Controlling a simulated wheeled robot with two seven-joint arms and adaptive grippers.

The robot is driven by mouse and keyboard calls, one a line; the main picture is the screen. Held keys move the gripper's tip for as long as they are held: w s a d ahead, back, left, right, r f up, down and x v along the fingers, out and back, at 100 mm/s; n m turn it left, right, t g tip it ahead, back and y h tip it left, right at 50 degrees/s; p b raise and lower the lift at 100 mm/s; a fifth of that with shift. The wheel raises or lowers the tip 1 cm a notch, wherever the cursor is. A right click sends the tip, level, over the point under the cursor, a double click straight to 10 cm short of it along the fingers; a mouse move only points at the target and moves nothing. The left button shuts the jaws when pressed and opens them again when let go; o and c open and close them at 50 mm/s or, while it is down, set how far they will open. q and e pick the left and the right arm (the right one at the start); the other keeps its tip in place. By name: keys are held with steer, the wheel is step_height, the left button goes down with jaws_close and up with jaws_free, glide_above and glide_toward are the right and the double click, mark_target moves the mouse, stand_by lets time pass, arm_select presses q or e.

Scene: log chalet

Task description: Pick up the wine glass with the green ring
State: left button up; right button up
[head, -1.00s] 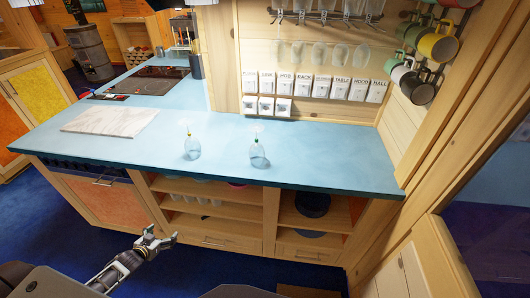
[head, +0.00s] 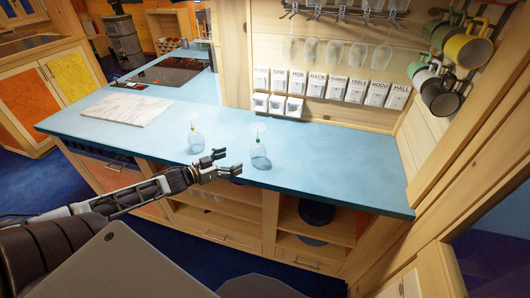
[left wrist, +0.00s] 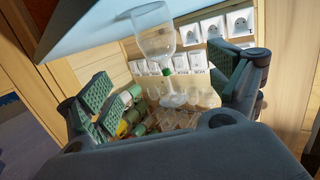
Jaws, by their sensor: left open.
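The wine glass with the green ring (head: 261,158) stands upside down near the counter's front edge, the right one of two. It also shows in the left wrist view (left wrist: 155,38), where that picture is turned over, with the green ring on its stem. My left gripper (head: 230,161) is open and empty, just in front and to the left of this glass. In the left wrist view the glass appears between the open fingers (left wrist: 165,78), but they do not appear to touch it. My right gripper is out of view.
A second upturned glass (head: 196,144) with a yellowish ring stands to the left on the blue counter (head: 330,170). A marble board (head: 128,111) lies further left. Glasses and mugs (head: 468,50) hang at the back right. The counter right of the glasses is clear.

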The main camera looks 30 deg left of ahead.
mark_target(252, 152)
arm_select(q)
steer(key=shift+w, duration=0.1)
steer(key=shift+w+d, duration=0.1)
steer(key=shift+w, duration=0.35)
steer(key=shift+b+x, duration=0.35)
steer(key=shift+x, duration=2.45)
steer(key=shift+w+d+b, duration=0.2)
steer(key=shift+w+b, duration=0.1)
steer(key=shift+w, duration=0.2)
steer(key=shift+w+d, duration=0.1)
steer(key=shift+w, duration=0.05)
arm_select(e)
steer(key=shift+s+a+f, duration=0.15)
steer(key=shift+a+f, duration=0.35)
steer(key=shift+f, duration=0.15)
